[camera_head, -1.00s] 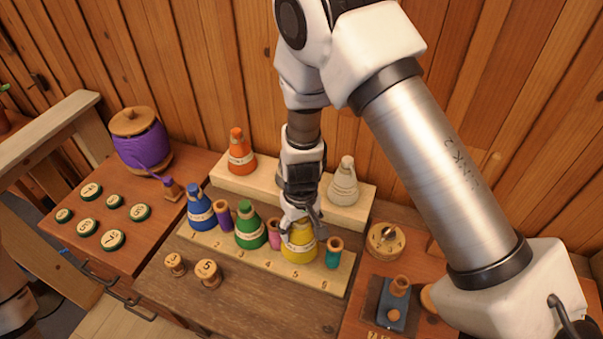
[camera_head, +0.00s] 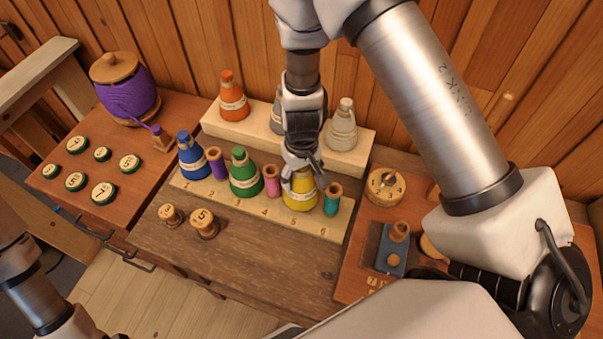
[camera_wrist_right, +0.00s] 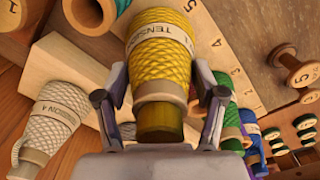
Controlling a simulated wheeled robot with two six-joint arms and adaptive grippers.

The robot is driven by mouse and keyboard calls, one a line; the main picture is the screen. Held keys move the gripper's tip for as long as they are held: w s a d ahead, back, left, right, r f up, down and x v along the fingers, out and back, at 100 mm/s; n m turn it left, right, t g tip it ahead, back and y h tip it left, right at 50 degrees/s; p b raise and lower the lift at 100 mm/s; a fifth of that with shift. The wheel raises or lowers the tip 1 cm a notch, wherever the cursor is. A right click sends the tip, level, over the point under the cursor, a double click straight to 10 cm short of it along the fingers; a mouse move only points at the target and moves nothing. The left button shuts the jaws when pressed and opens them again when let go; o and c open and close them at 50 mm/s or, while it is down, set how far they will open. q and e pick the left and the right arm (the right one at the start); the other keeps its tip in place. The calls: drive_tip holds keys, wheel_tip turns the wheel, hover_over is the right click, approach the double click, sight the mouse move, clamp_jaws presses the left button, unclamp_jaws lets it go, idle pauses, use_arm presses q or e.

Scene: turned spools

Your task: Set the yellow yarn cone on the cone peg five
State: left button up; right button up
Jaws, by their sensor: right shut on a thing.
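The yellow yarn cone (camera_head: 299,197) stands at position 5 of the numbered front rack (camera_head: 250,212), between a pink spool and a teal spool. My right gripper (camera_head: 301,172) comes down from above and is shut on the cone's upper part. In the right wrist view the yellow cone (camera_wrist_right: 160,62) is between the two fingers (camera_wrist_right: 160,103), its wide end towards the rack. The peg is hidden under the cone, and I cannot tell whether the base rests fully on the rack. My left gripper is out of view.
Blue (camera_head: 191,158) and green (camera_head: 244,176) cones and a purple spool (camera_head: 217,164) share the front rack. The pink spool (camera_head: 271,182) and teal spool (camera_head: 332,200) flank the yellow cone closely. The back rack (camera_head: 265,131) holds orange and pale cones. Wood in front is mostly clear.

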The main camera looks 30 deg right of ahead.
drive_tip(key=shift+d+f, duration=0.1)
drive_tip(key=shift+w+f, duration=0.1)
drive_tip(key=shift+f, duration=0.15)
drive_tip(key=shift+f+b, duration=0.7)
drive_tip(key=shift+b, duration=0.3)
drive_tip(key=shift+f+b, duration=0.6)
drive_tip(key=shift+b, duration=0.2)
idle(0.5)
drive_tip(key=o, duration=1.3)
drive_tip(key=shift+c, duration=0.2)
wheel_tip(320, 180, up, 11)
drive_tip(key=p, duration=0.9)
drive_tip(key=shift+r+p, duration=0.15)
drive_tip(key=shift+p, duration=0.15)
